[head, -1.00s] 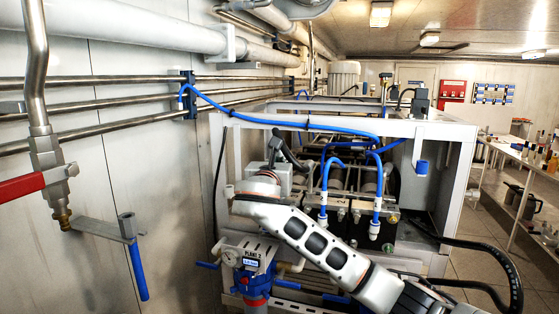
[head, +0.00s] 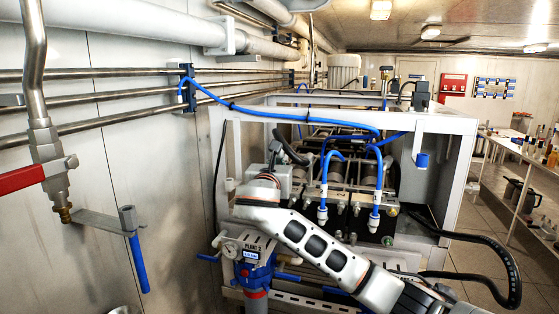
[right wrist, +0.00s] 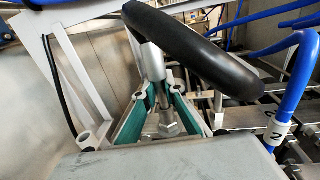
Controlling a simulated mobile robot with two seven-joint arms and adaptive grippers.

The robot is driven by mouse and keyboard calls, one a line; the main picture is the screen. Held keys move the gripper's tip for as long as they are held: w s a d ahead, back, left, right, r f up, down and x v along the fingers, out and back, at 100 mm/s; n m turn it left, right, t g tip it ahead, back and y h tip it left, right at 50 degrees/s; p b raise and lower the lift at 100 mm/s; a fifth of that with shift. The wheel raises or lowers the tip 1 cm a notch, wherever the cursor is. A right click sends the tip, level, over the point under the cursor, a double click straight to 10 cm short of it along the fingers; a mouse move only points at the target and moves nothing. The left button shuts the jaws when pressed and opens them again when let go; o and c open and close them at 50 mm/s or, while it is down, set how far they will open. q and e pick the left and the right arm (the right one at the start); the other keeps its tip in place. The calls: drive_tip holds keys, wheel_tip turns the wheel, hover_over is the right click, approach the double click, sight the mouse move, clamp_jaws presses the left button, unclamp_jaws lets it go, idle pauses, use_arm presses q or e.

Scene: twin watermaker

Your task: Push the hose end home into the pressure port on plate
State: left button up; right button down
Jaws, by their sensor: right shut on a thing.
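The black hose (right wrist: 205,58) arches over my right gripper (right wrist: 168,112) in the right wrist view, its metal end (right wrist: 152,65) standing between the two teal-padded fingers. The gripper is shut on this hose end. A hex-shaped metal piece (right wrist: 169,129) shows lower between the fingers; I cannot tell whether it belongs to the hose end or the port. In the head view the black hose (head: 294,153) curves beside the grey wrist (head: 283,180), at the left front of the machine frame. I cannot make out the pressure port. My left gripper is not in view.
Blue hoses (head: 330,175) with white fittings stand right of my gripper. A white frame (head: 440,120) surrounds the machine. A blue filter head (head: 256,272) sits below my arm. A red-handled valve (head: 22,179) is on the left wall. A shelf (head: 520,160) stands far right.

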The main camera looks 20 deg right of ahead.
drive_tip(key=shift+f, duration=0.4)
drive_tip(key=c, duration=2)
unclamp_jaws()
drive_tip(key=shift+c, duration=0.2)
drive_tip(key=v, duration=1.2)
drive_tip(key=shift+a, duration=0.1)
